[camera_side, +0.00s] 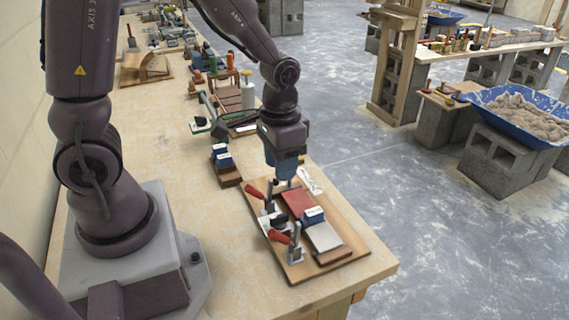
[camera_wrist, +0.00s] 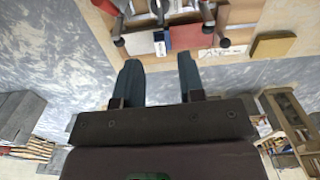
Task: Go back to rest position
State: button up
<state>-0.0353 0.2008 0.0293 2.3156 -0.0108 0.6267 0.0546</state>
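My gripper (camera_side: 286,178) hangs pointing down above the back part of a wooden board (camera_side: 352,232) near the table's front right corner. In the wrist view its two dark fingers (camera_wrist: 160,62) are apart with nothing held between them. On the board lie a red plate (camera_side: 296,202), a grey plate (camera_side: 324,237) and a small blue block with a white top (camera_side: 313,214). Two red-handled clamps (camera_side: 280,237) stand at the board's left side. The red plate (camera_wrist: 187,37) and blue block (camera_wrist: 160,46) also show beyond the fingers in the wrist view.
Blue-and-white blocks on a brown base (camera_side: 225,168) sit left of the gripper. Tools and more boards (camera_side: 230,97) line the table further back. The floor to the right is open, up to a blue tub (camera_side: 520,110) on concrete blocks.

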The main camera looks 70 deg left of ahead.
jog(key=s+d+r+t, duration=0.1)
jog(key=s+r, duration=0.3)
jog(key=r, duration=0.4)
jog(key=s+r+t, duration=0.4)
jog(key=r, duration=0.5)
jog(key=shift+s+d+t, duration=0.3)
jog(key=shift+s+d, duration=0.1)
